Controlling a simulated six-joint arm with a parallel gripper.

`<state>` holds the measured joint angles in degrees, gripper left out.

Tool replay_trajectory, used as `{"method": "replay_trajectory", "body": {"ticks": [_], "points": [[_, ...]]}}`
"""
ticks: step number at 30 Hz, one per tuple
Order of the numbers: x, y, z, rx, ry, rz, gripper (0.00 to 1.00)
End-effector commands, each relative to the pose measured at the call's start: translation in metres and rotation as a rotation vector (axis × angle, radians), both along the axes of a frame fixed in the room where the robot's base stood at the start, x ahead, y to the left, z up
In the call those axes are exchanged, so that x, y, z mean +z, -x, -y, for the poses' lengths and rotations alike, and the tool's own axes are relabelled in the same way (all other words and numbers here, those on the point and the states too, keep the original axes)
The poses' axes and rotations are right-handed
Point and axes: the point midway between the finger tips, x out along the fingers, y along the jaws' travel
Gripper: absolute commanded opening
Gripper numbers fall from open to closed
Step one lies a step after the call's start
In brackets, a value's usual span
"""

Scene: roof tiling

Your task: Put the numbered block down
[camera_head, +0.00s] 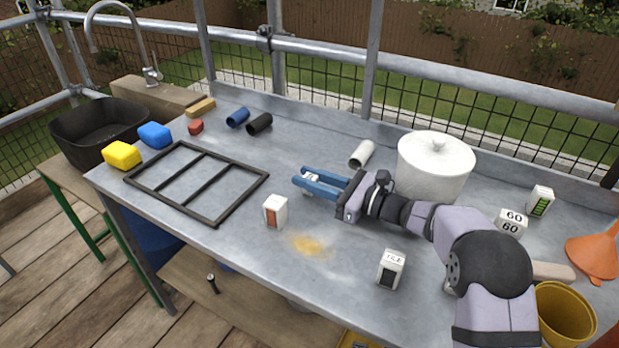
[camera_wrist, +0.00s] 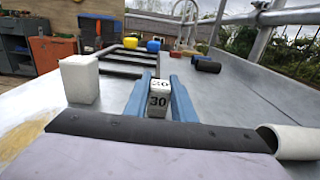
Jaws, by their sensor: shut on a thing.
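In the head view my gripper (camera_head: 308,182) is low over the middle of the metal worktop (camera_head: 350,220). There the fingers hide most of the block. I cannot tell whether its underside touches the worktop. Another white block marked "60" (camera_head: 512,222) stands at the right, behind my arm.
A white block with an orange panel (camera_head: 275,211) stands left of my gripper, and a black frame (camera_head: 232,204) lies beyond. A white tube (camera_head: 362,153) and white lidded pot (camera_head: 436,166) are near the back. A block marked "TILE" (camera_head: 391,269) stands near the front.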

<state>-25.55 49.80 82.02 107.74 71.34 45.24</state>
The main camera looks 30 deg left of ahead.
Motion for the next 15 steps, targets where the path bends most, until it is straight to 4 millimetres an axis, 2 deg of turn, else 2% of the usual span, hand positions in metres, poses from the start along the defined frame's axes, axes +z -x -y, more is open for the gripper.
{"method": "replay_trajectory", "body": {"ticks": [2, 3, 5, 15], "points": [[-0.0005, -0.0001, 0.0000, 0.000, 0.001, 0.000, 0.01], [-0.0007, 0.0000, 0.0000, 0.000, 0.001, 0.000, 0.25], [-0.0008, 0.0000, 0.0000, 0.000, 0.001, -0.001, 0.40], [0.0000, 0.0001, 0.0000, 0.000, 0.002, -0.001, 0.42]]}}
